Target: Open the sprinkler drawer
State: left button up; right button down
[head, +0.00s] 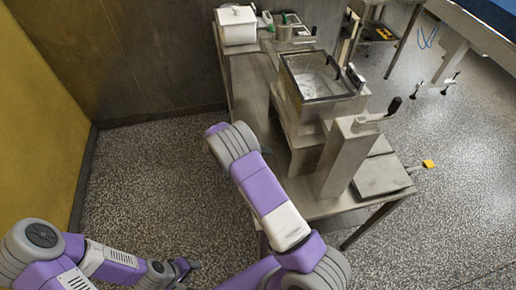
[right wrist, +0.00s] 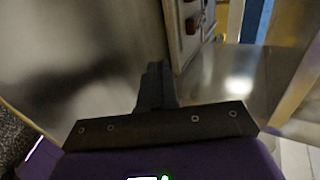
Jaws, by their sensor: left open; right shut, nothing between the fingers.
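The steel machine (head: 340,160) stands right of centre in the head view, with a glass-topped basin (head: 322,76). I cannot tell for certain which part is the sprinkler drawer. My right arm reaches up beside the machine's left side in the head view, and its gripper is hidden there. In the right wrist view my right gripper (right wrist: 156,78) is shut and empty, close to a smooth metal surface (right wrist: 80,50); I cannot tell whether they touch. My left gripper (head: 188,268) is open and empty, low over the floor at the bottom left, well apart from the machine.
A panel with red switches (right wrist: 191,24) is near the right gripper. A white lidded box (head: 237,25) stands behind. Speckled floor (head: 150,180) at left is clear.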

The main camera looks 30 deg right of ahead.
aim_at(284, 156)
jog(key=x, duration=0.4)
jog(key=r+x, duration=0.1)
jog(key=x, duration=0.2)
jog(key=shift+d, duration=0.45)
jog(key=shift+s+d, duration=0.2)
jog(key=shift+d, duration=0.3)
